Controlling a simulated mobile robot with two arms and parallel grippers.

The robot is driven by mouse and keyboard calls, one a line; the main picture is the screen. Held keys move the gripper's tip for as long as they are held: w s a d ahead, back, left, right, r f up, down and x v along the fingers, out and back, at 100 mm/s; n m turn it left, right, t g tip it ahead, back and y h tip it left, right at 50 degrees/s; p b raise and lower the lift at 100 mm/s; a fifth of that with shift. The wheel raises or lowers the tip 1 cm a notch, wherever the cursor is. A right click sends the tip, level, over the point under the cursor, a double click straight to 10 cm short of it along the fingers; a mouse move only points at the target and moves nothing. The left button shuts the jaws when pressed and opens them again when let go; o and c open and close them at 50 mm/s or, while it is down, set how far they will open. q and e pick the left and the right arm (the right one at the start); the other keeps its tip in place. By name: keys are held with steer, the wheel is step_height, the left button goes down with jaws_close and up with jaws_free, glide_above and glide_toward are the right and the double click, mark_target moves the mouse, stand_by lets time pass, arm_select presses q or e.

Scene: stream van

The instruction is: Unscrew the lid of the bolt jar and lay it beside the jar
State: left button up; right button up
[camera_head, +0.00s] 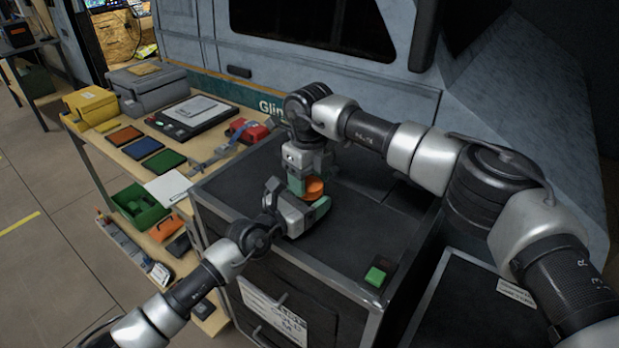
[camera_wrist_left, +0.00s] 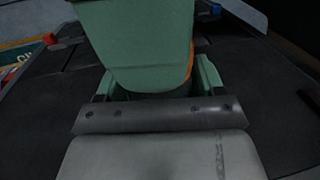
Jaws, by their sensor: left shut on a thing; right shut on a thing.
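The bolt jar (camera_head: 313,195) stands on the black cabinet top, mostly hidden between my two grippers. Its round orange top (camera_head: 314,185), which looks like the lid, shows between the green fingers. My left gripper (camera_head: 307,206) reaches in low from the front left and is shut on the jar. My right gripper (camera_head: 305,180) comes down from above and is shut at the orange lid. In the left wrist view, a large green finger (camera_wrist_left: 143,45) of my right gripper fills the top middle, with an orange edge (camera_wrist_left: 189,65) beside it. Whether the lid is loose cannot be seen.
The black cabinet top (camera_head: 350,235) is mostly clear around the jar. A small green-and-dark item (camera_head: 376,276) lies near its front right. A wooden bench (camera_head: 110,165) on the left holds cases, coloured trays and a red object (camera_head: 248,132). The van wall stands behind.

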mark_target(310, 184)
steer(key=n, duration=2.4)
steer(key=shift+n, duration=0.4)
steer(key=shift+r, duration=0.3)
steer(key=shift+r, duration=0.9)
steer(key=shift+r, duration=2)
arm_select(q)
steer(key=o, duration=1.8)
